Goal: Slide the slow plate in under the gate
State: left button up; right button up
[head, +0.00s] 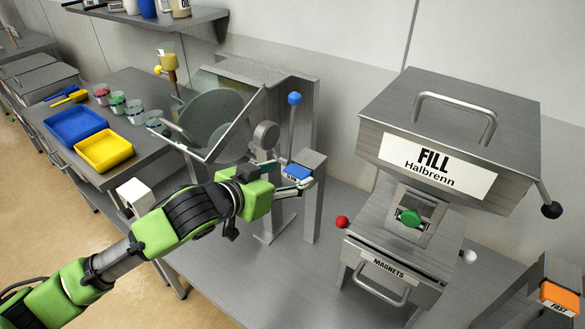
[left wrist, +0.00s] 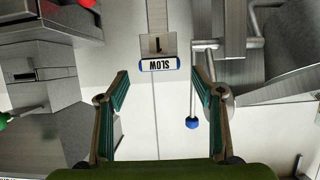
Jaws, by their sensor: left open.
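The slow plate (head: 298,171) has a blue face and rests on top of a narrow grey post left of the hopper. In the left wrist view its "SLOW" label (left wrist: 157,65) appears upside down, with a grey plate part behind it. My left gripper (head: 294,188) is at the near side of the plate. In the left wrist view the gripper (left wrist: 161,76) is open, with the label centred between and just beyond the fingertips, apart from both. A framed opening with a green knob (head: 410,217) sits under the FILL hopper (head: 430,140); I cannot tell whether this is the gate. My right gripper is not visible.
An orange FAST plate (head: 560,298) is at the far right. A blue-knobbed lever (head: 294,99) and a glass hood (head: 213,115) stand behind my left gripper. A MAGNETS drawer (head: 388,270) is below the hopper. The side table holds a blue tray (head: 76,125) and a yellow tray (head: 104,151).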

aim_at(296, 171)
pick_arm(q)
jog(key=shift+x, duration=1.55)
jog(key=shift+r, duration=0.1)
jog(key=c, duration=1.6)
jog(key=shift+o, duration=0.2)
jog(key=shift+s+a+p, duration=0.15)
jog(key=shift+s+p, duration=0.05)
jog(key=shift+p, duration=0.15)
jog(key=shift+s+a, duration=0.45)
jog(key=shift+s, duration=0.1)
jog(key=shift+s+a+p, duration=0.1)
jog(key=shift+s+p, duration=0.1)
jog(key=shift+p, duration=0.15)
